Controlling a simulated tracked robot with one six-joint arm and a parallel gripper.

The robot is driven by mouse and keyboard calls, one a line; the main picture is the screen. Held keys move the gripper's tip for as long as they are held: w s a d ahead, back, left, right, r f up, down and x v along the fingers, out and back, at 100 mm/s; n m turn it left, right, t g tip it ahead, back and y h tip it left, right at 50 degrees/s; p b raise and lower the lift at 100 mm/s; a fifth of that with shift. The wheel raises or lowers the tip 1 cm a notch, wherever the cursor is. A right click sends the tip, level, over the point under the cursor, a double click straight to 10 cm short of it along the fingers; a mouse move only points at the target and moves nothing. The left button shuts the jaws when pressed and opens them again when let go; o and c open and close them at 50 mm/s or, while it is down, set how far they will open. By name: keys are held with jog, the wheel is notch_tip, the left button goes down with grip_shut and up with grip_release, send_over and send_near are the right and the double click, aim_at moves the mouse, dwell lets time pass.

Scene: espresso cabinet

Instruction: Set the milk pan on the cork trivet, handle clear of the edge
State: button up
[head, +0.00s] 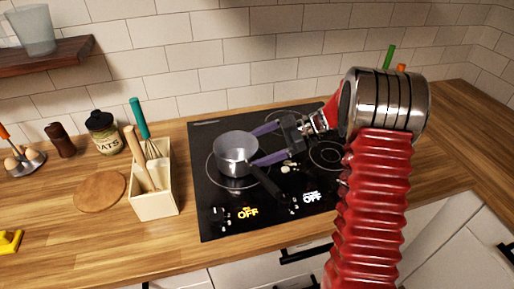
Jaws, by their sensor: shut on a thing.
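The milk pan (236,155) is a small grey metal pot, upright over the left part of the black hob. Its dark handle points toward the lower right, over the hob's front part. My gripper (256,147) reaches in from the right, with its two purple fingers at the pan's right side. The fingers are shut on the pan; their exact contact is hard to see. I cannot tell whether the pan's base touches the hob. The round cork trivet (100,191) lies bare on the wooden counter to the left.
A cream utensil holder (154,200) with a whisk and wooden tools stands between the hob (220,215) and the trivet. An oats jar (103,132) and a dark mill (60,140) stand behind the trivet. A yellow object (10,241) lies at the left front. Counter in front of the trivet is clear.

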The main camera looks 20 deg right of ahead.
jog(key=shift+f, duration=0.1)
jog(key=o, duration=1.7)
jog(key=shift+o, duration=0.2)
jog(key=v, duration=1.3)
jog(key=shift+s+d, duration=0.2)
jog(key=shift+d, duration=0.2)
jog(key=shift+a, duration=0.1)
